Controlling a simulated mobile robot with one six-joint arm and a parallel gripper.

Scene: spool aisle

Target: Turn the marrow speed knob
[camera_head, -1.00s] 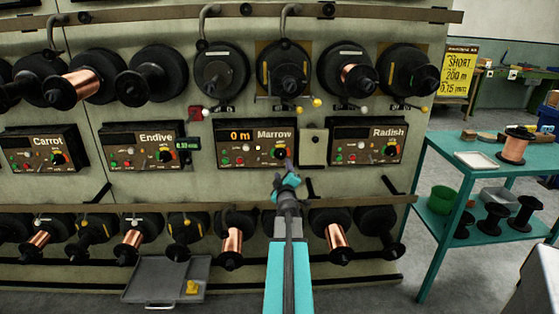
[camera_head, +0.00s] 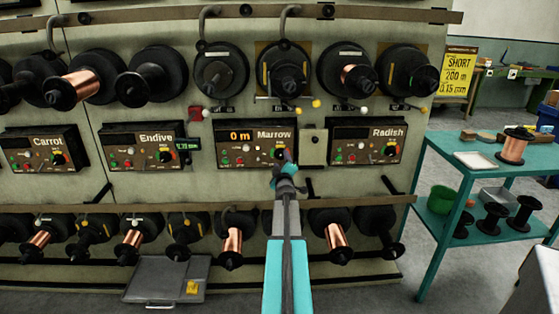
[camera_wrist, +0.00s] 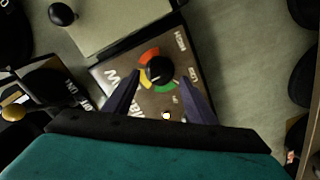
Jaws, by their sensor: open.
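The Marrow panel (camera_head: 238,148) is a brown control box with a lit display reading "0 m". Its speed knob (camera_wrist: 159,70) is black, on a dial with red, orange, yellow and green bands, seen in the wrist view. In the head view my gripper (camera_head: 285,160) is in front of the panel's right end and partly hides the knob. In the wrist view my gripper (camera_wrist: 160,92) is open, its two dark fingers apart, one on each side below the knob. I cannot tell whether the fingertips touch the panel.
The Endive panel (camera_head: 130,148) is to the left and the Radish panel (camera_head: 350,148) to the right. A pale box (camera_head: 313,146) sits right of Marrow. Spools (camera_head: 283,68) hang above and copper spools (camera_head: 232,240) below. A teal table (camera_head: 455,153) stands at right.

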